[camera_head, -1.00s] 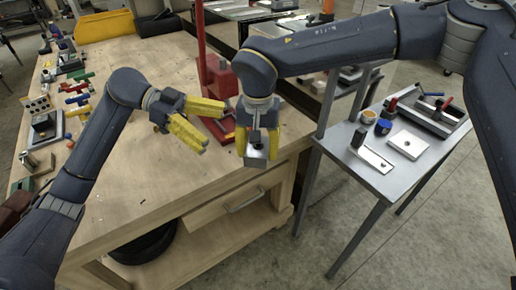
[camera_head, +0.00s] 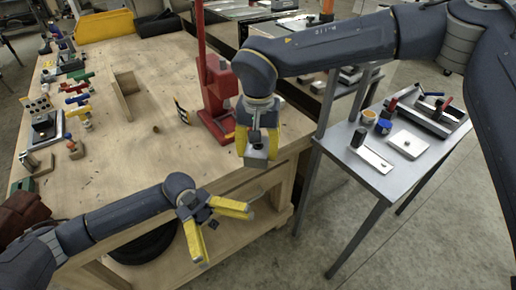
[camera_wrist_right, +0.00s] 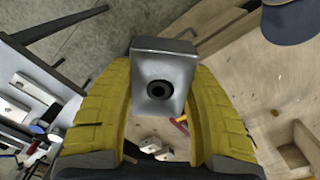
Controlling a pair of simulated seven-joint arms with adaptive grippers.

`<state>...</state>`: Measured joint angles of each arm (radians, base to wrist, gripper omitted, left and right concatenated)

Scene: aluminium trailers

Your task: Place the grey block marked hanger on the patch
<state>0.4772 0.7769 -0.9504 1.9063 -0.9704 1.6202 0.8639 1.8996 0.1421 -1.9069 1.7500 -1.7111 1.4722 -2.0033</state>
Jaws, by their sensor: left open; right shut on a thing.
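My right gripper (camera_head: 257,146) points down near the front right edge of the wooden workbench (camera_head: 150,165). Its yellow fingers are shut on a grey block (camera_head: 256,161). In the right wrist view the grey block (camera_wrist_right: 160,62) sits between both fingers, with a dark round hole in its face. I cannot read any marking on it. My left gripper (camera_head: 226,233) is open and empty, low in front of the bench's front edge. I cannot make out which surface is the patch.
A red press (camera_head: 216,88) stands on the bench just left of my right gripper. A wooden angle piece (camera_head: 122,92) and a small black-and-yellow piece (camera_head: 182,110) are on the bench. Coloured parts line its left side. A grey side table (camera_head: 385,180) holds plates and a tray.

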